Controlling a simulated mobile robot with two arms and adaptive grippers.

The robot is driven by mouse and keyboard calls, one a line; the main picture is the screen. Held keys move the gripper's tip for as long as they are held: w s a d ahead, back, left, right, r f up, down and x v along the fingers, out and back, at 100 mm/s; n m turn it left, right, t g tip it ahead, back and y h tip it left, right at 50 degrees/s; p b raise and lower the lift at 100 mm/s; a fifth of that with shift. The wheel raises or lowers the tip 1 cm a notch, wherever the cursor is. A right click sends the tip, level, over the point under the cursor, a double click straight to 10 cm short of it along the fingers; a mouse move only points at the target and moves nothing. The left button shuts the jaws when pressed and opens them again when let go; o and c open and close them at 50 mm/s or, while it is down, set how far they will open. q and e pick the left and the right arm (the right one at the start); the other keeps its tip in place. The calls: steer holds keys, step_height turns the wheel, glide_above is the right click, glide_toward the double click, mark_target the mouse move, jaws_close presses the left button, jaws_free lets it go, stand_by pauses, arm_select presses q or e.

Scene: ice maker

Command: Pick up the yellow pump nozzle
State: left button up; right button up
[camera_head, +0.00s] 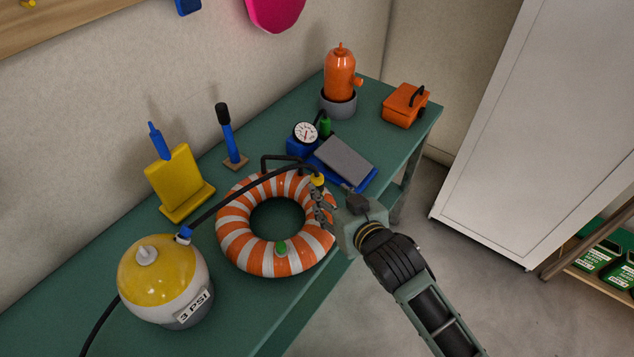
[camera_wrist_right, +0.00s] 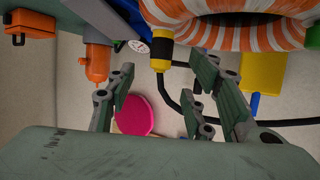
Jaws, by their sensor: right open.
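The yellow pump nozzle (camera_head: 318,180) is small, on the end of a black hose, at the far right side of the orange-and-white striped ring (camera_head: 232,236). My right gripper (camera_head: 319,203) is open, beside the ring's right side and close to the nozzle. In the wrist view the nozzle lies in the gap between the fingertips (camera_wrist_right: 163,68); I see no finger closed on it. My left gripper is not in view.
On the green table (camera_head: 60,290) stand a blue foot pump (camera_head: 345,160) with gauge, a yellow-and-white ball (camera_head: 150,265), a yellow stand (camera_head: 178,180), an orange bottle (camera_head: 340,75) and an orange box (camera_head: 403,106). The black hose arches over the ring.

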mark_target(320, 185)
steer(key=shift+p+x, duration=0.4)
steer(key=shift+x, duration=1.35)
steer(key=shift+p+x, duration=0.4)
steer(key=shift+x, duration=1.6)
steer(key=shift+s+a, duration=0.1)
steer(key=shift+c, duration=0.3)
jaws_close()
